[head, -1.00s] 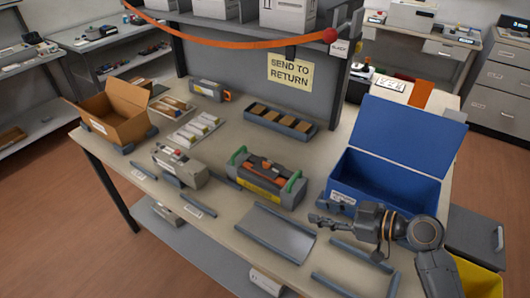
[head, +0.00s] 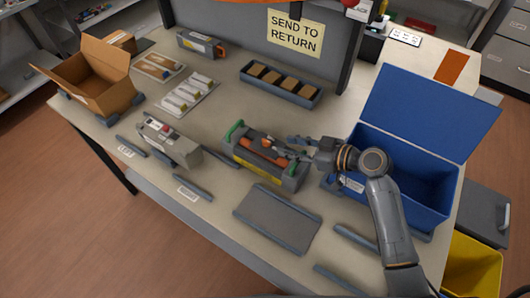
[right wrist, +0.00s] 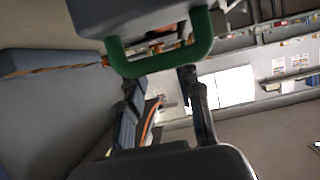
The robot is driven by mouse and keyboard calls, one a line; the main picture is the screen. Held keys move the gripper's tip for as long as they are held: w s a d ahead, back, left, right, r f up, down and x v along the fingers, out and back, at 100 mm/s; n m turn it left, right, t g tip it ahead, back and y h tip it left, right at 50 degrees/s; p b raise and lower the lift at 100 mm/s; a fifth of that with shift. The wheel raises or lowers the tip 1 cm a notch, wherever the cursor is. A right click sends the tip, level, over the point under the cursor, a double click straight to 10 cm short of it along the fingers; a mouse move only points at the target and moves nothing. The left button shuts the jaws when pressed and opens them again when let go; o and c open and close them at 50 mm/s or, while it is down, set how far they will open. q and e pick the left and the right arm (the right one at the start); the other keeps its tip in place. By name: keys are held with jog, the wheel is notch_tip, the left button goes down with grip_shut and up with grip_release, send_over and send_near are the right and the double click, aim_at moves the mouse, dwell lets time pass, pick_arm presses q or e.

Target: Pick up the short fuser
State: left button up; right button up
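A short dark grey unit with green end handles, orange-red parts on top and a yellow label, which I take for the short fuser (head: 262,163), lies mid-table. My right gripper (head: 287,146) is over its right end in the head view. In the right wrist view a green handle (right wrist: 165,62) hangs from the grey body, just ahead of the fingertips. The right gripper (right wrist: 160,82) is open there, its two dark fingers apart. Nothing shows gripped. My left gripper is not in view.
An open blue bin (head: 415,170) stands close at right. A grey tray (head: 276,217) lies in front of the unit, a grey device (head: 169,141) to its left. Behind are a compartment tray (head: 281,84) and a panel with a sign (head: 295,32). An open cardboard box (head: 97,77) is at left.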

aim_at(268, 141)
jog(key=shift+w+a+f+p, duration=0.15)
jog(key=shift+w+a+p, duration=0.2)
jog(key=shift+a+p, duration=0.1)
jog(key=p+x, duration=0.1)
jog(key=x, duration=0.2)
jog(key=shift+w+a+f, duration=0.1)
jog(key=shift+w+f, duration=0.05)
jog(key=shift+f, duration=0.05)
jog(key=shift+w+a+f, duration=0.15)
jog(key=shift+a+f, duration=0.05)
grip_shut()
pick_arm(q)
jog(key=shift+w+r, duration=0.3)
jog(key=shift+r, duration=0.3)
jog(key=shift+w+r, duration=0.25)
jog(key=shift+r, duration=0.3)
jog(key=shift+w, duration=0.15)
pick_arm(e)
jog(key=shift+w+r, duration=0.15)
